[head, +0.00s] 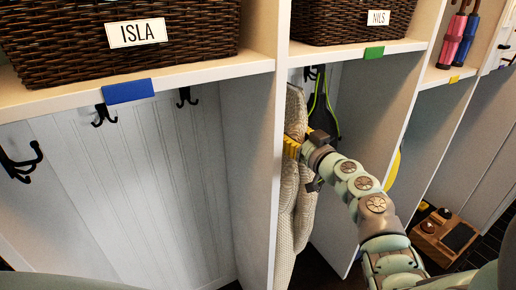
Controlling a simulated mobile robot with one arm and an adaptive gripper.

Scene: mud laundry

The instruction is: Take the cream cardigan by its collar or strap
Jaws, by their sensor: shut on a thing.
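The cream cardigan (290,215) hangs down in a long knitted fold by the divider between the two front cubbies. My gripper (294,142), with yellow fingertips, is shut on the cardigan's upper part. I cannot tell whether the pinched part is the collar. The top of the cardigan rises a little above the fingers. My arm comes in from the lower right and hides part of the cubby behind it.
The left cubby, under the ISLA basket (130,40) and blue tag (128,91), has bare black hooks (104,115). In the NILS cubby, a black item with lime edging (323,102) hangs near a hook. A wooden box (446,238) stands on the floor at right.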

